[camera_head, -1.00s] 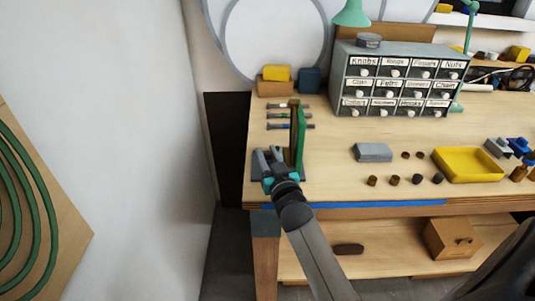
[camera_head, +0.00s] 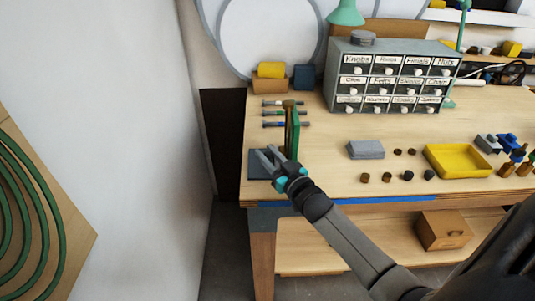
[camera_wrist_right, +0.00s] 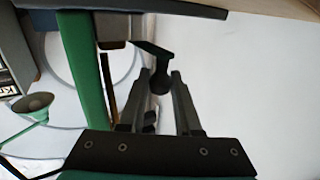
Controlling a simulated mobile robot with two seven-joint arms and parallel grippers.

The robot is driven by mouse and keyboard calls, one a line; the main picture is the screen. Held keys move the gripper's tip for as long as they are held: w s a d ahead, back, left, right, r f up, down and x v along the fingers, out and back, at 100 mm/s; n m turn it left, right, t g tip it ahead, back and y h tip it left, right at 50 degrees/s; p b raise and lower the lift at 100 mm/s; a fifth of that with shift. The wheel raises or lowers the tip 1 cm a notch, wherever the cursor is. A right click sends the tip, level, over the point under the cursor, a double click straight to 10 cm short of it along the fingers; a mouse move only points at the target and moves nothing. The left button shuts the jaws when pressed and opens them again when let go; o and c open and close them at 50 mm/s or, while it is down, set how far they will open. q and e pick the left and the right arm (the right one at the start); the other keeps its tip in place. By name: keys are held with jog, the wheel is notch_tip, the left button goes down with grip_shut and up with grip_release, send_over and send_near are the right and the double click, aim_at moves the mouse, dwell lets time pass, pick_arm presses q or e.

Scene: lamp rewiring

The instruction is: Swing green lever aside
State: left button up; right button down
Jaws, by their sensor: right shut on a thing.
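A green upright bar (camera_head: 294,136) stands at the left end of the bench beside a brown upright piece (camera_head: 287,118). The green bar also shows in the right wrist view (camera_wrist_right: 84,75). My right gripper (camera_head: 268,156) is low at the front-left of the bar, above a dark base plate (camera_head: 257,168). In the right wrist view a dark knob (camera_wrist_right: 160,80) on a short dark arm (camera_wrist_right: 152,49) sits between the fingertips. The gripper is shut on this knob. How the knob joins the green bar is not clear. My left gripper is not in view.
Several bolts (camera_head: 272,125) lie behind the base plate. A grey block (camera_head: 366,149), small dark knobs and a yellow tray (camera_head: 463,160) are to the right. A labelled drawer cabinet (camera_head: 395,75) stands behind. A white wall is left of the bench.

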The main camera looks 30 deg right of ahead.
jog(key=c, duration=0.6)
grip_release()
jog(key=shift+s, duration=0.1)
jog(key=s+p, duration=0.1)
jog(key=s, duration=1.4)
jog(key=shift+a, duration=0.15)
jog(key=s+a+f+g+b, duration=0.1)
jog(key=s+f+g, duration=0.2)
jog(key=f, duration=0.7)
jog(key=s+a+f+g+b, duration=0.1)
jog(key=s+a+f+g, duration=0.15)
jog(key=f, duration=0.75)
jog(key=s+a+f+g+b, duration=0.1)
jog(key=s+f+g+b, duration=0.15)
jog(key=f, duration=0.75)
jog(key=s+a+f+n+g+b, duration=0.1)
jog(key=s+a+f+g, duration=0.3)
jog(key=s+f, duration=0.5)
jog(key=s+a+f+n+g+b, duration=0.1)
jog(key=s+a+f+g, duration=0.3)
jog(key=s+f, duration=0.6)
jog(key=s+g, duration=0.1)
jog(key=s, duration=0.4)
jog(key=shift+a+n, duration=0.4)
